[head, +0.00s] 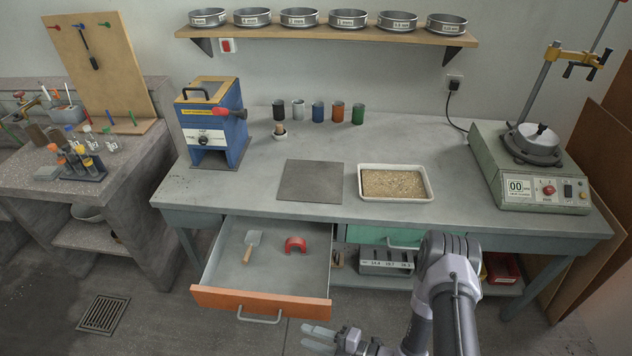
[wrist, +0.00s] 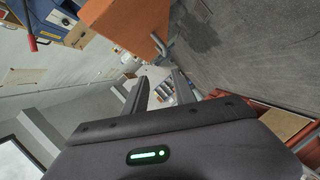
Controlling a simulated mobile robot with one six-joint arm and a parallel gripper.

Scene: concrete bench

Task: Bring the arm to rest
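My arm (head: 447,290) rises at the lower right of the head view, bent, in front of the bench. My gripper (head: 318,338) points left, low in front of the bench and near the right end of the open drawer's orange front (head: 262,304). In the wrist view, the two fingers of my gripper (wrist: 158,84) stand apart with nothing between them. The orange drawer front (wrist: 128,22) also shows beyond them, tilted in that view.
The open drawer holds a small scoop (head: 253,243) and a red horseshoe-shaped piece (head: 295,244). The bench (head: 460,212) bears a sand tray (head: 394,199), a dark square plate (head: 311,181), a blue machine (head: 213,122) and a green machine (head: 528,168). The floor has a drain (head: 103,314).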

